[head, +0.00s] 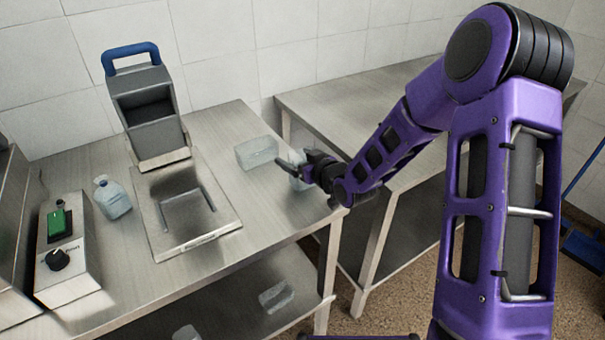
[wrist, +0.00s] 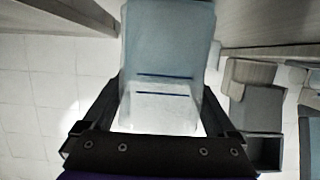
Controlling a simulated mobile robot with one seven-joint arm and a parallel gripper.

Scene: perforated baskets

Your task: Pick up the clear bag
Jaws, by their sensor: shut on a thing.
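The clear bag (wrist: 165,60), translucent with dark blue lines across it, fills the upper middle of the wrist view between the two dark fingers of my gripper (wrist: 165,95). My gripper is shut on it. In the head view my gripper (head: 300,170) is over the right end of the steel table, and a small pale part of the bag (head: 298,184) shows beside the fingers. The arm and fingers hide the rest. I cannot tell whether the bag touches the table.
A clear box-like container (head: 257,152) stands just left of my gripper. A clear bottle (head: 113,198), a scale-like device (head: 190,215) with a grey bin (head: 150,105), and a control box (head: 65,250) stand further left. A second steel table (head: 330,100) is behind.

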